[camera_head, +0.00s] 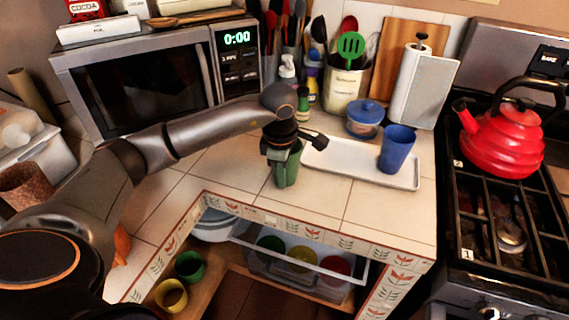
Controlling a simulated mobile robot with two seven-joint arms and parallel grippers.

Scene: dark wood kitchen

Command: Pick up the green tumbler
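The green tumbler (288,173) stands upright on the tiled counter, in front of the white tray and near the counter's inner edge. My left arm reaches in from the left, and my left gripper (281,152) is at the tumbler's top. The dark gripper body hides much of the rim. The fingers are small and dark here, so I cannot tell whether they are closed on the tumbler. My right gripper is not in view.
A white tray (345,170) with a blue tumbler (397,148) lies just right of the green tumbler. A blue-lidded jar (365,118) and utensil crock (345,88) stand behind. A microwave (150,85) stands left. Below the counter are cups, including a green one (189,266).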

